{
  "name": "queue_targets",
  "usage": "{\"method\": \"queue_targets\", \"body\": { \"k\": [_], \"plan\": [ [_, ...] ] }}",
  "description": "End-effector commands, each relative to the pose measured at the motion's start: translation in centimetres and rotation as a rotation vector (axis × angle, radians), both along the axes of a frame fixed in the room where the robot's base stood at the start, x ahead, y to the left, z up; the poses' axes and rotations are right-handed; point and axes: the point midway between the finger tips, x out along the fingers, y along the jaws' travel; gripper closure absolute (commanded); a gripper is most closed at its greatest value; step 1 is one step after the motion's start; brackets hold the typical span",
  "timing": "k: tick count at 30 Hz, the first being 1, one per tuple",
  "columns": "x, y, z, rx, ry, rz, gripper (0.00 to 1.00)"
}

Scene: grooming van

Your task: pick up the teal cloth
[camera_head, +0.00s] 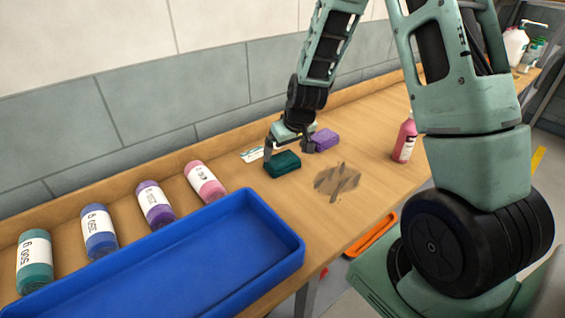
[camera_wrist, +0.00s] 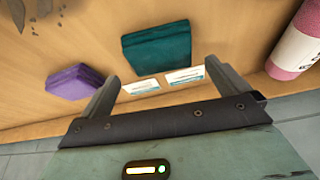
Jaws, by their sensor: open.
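The teal cloth (camera_head: 282,164) is a dark teal folded block lying on the wooden bench, just in front of my gripper (camera_head: 287,146) in the head view. In the wrist view the teal cloth (camera_wrist: 157,46) lies flat beyond my fingertips, roughly centred between them. My gripper (camera_wrist: 162,84) is open and empty, with its two fingers spread and apart from the cloth. A purple cloth (camera_head: 325,139) lies to the right of the teal one in the head view; in the wrist view the purple cloth (camera_wrist: 80,82) is outside the left finger.
A pink bottle (camera_head: 404,140) stands to the right. A brown smudge (camera_head: 338,180) marks the bench in front of the cloth.

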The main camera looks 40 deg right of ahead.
Motion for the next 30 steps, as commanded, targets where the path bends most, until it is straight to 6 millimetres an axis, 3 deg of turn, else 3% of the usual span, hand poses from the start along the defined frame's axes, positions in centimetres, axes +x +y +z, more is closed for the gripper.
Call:
{"method": "queue_targets", "body": {
  "k": [8,18,27,28,30],
  "plan": [
    [0.5,0.0,-1.5,0.002,0.003,0.001,0.00],
    [1.9,-0.2,-5.1,0.001,0.002,0.000,0.00],
    [2.1,-0.2,-5.5,0.001,0.000,0.000,0.00],
    [2.1,-0.2,-5.5,0.001,0.000,0.000,0.03],
    [2.1,-0.2,-5.5,0.001,0.000,0.000,0.22]
  ]
}}
